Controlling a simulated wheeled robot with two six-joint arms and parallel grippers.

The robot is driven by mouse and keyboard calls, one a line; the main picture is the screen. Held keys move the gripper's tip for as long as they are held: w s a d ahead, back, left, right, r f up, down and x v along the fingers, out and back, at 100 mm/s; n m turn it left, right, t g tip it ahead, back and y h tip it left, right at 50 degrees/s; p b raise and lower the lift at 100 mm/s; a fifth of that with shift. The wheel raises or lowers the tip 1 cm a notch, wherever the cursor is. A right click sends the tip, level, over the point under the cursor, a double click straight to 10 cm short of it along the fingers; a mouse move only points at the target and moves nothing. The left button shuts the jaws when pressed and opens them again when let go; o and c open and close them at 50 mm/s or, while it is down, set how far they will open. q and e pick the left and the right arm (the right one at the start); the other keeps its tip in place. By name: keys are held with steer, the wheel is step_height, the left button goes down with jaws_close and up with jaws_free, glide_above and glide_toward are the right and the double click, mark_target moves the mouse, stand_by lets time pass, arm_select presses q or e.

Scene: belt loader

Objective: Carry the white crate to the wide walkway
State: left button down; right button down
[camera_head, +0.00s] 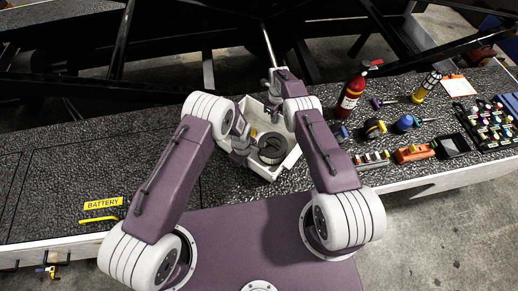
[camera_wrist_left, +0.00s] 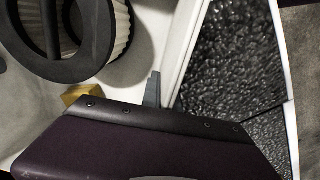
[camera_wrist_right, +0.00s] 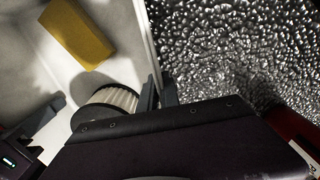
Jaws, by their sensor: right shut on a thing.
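The white crate (camera_head: 289,160) sits on a dark, rough-textured deck (camera_head: 225,190) in the head view. It holds a round pleated filter (camera_head: 272,149) and a yellow block (camera_wrist_right: 80,35). My right gripper (camera_head: 273,98) is at the crate's far edge. In the right wrist view its fingers (camera_wrist_right: 158,93) are shut on the crate wall (camera_wrist_right: 150,35). My left gripper (camera_head: 241,146) is at the crate's left side. In the left wrist view one finger (camera_wrist_left: 152,90) shows beside the crate wall (camera_wrist_left: 185,45); the other is not clear. Which surface is the wide walkway is not marked.
A red fire extinguisher (camera_head: 351,92) stands right of the crate, among several tools and small parts. Dark beams cross behind. A yellow BATTERY label (camera_head: 102,203) and yellow handle (camera_head: 98,220) lie at left. The deck between them and the crate is mostly clear.

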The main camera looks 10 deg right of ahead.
arm_select(q)
steer(key=shift+w+d+f+b, duration=0.15)
steer(key=shift+f+b, duration=0.2)
steer(key=shift+f, duration=0.25)
arm_select(e)
steer(key=shift+f, duration=0.7)
arm_select(q)
steer(key=c, duration=2.1)
jaws_free()
steer(key=shift+f, duration=0.2)
arm_select(e)
steer(key=c, duration=2)
jaws_free()
steer(key=shift+f, duration=0.25)
arm_select(q)
steer(key=o, duration=0.5)
steer(key=shift+r, duration=0.15)
steer(key=shift+c, duration=0.2)
arm_select(e)
steer(key=o, duration=0.4)
steer(key=shift+r, duration=0.3)
step_height(320, 180, up, 12)
arm_select(q)
step_height(320, 180, up, 12)
steer(key=shift+s+a, duration=0.35)
